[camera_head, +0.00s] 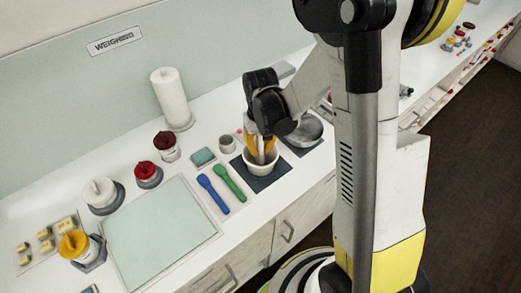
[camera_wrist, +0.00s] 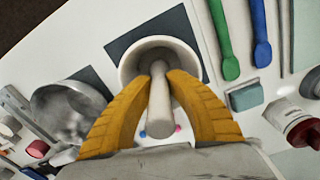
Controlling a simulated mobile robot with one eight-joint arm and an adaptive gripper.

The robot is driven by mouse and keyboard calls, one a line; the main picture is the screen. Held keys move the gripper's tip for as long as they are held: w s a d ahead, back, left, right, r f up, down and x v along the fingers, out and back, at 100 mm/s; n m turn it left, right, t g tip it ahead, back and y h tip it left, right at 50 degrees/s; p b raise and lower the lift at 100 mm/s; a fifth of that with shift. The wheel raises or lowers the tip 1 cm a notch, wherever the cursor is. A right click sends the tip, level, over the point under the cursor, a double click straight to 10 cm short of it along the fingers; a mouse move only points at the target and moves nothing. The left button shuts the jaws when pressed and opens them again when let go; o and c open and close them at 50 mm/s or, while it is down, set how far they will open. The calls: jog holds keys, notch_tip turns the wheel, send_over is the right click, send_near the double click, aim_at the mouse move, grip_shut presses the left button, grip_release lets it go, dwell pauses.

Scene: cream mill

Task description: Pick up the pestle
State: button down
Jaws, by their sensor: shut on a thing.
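The pestle (camera_wrist: 158,108) is a pale grey rod standing in the white mortar (camera_wrist: 130,66), its lower end inside the bowl. It also shows in the head view (camera_head: 260,157), mostly hidden between the fingers. My gripper (camera_wrist: 160,78) has its two yellow fingers closed on the pestle from both sides, just over the bowl. In the head view my gripper (camera_head: 261,147) points down over the mortar (camera_head: 263,167), which sits on a dark square mat (camera_head: 266,184). I cannot tell whether the pestle touches the bowl's bottom.
A green spoon (camera_head: 230,183) and a blue spoon (camera_head: 213,194) lie left of the mortar. A grey metal bowl (camera_head: 305,131) is close on the right. A pale green board (camera_head: 155,235) lies further left.

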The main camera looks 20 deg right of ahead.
jog(key=shift+r, duration=0.1)
notch_tip(320, 180, up, 4)
jog(key=shift+r+p, duration=0.25)
jog(key=shift+p, duration=0.45)
jog(key=s+d+r+p, duration=0.1)
jog(key=s+d+r, duration=0.1)
jog(key=d+r, duration=0.4)
jog(key=d, duration=0.5)
jog(key=shift+d+r, duration=0.2)
jog(key=shift+d, duration=0.05)
